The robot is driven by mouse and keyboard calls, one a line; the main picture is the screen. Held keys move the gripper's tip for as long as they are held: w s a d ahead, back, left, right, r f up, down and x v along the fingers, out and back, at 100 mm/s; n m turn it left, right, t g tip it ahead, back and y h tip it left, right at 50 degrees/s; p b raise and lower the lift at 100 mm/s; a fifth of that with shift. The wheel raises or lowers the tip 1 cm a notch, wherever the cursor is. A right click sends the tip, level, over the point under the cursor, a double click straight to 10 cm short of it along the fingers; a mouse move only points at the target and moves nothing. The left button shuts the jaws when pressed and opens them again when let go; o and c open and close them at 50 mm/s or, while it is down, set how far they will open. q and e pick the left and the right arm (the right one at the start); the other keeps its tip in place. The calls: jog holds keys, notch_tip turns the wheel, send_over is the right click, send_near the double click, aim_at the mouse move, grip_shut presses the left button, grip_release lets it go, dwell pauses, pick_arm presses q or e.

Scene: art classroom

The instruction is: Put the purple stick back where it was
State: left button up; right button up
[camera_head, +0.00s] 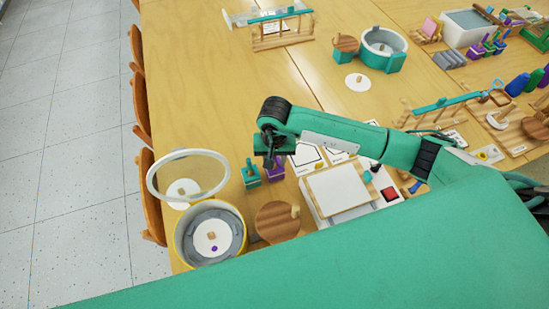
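My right arm reaches in from the right, and its dark gripper (269,160) points down over the near left part of the table. A purple piece (278,172) stands right under and beside the fingertips, partly hidden by them. I cannot tell whether the fingers touch it or are shut on it. A similar green piece (251,175) stands just to its left. A small purple spot (214,248) shows on the white disc inside the round grey pot (183,240). My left gripper is not in view.
A clear round lid or ring (152,185) stands beside the pot. A wooden round stool-like piece (277,222) and a white tray (312,203) are near. A teal pot (395,62) is further back. Free tabletop (200,90) lies at left; chairs line that edge.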

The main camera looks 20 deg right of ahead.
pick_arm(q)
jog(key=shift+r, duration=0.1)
pick_arm(e)
jog(key=shift+r, duration=0.1)
jog(key=shift+r+p, duration=0.15)
jog(key=shift+p, duration=0.2)
notch_tip(320, 180, up, 11)
jog(key=b, duration=0.3)
jog(key=shift+r+b, duration=0.3)
jog(key=shift+r, duration=0.1)
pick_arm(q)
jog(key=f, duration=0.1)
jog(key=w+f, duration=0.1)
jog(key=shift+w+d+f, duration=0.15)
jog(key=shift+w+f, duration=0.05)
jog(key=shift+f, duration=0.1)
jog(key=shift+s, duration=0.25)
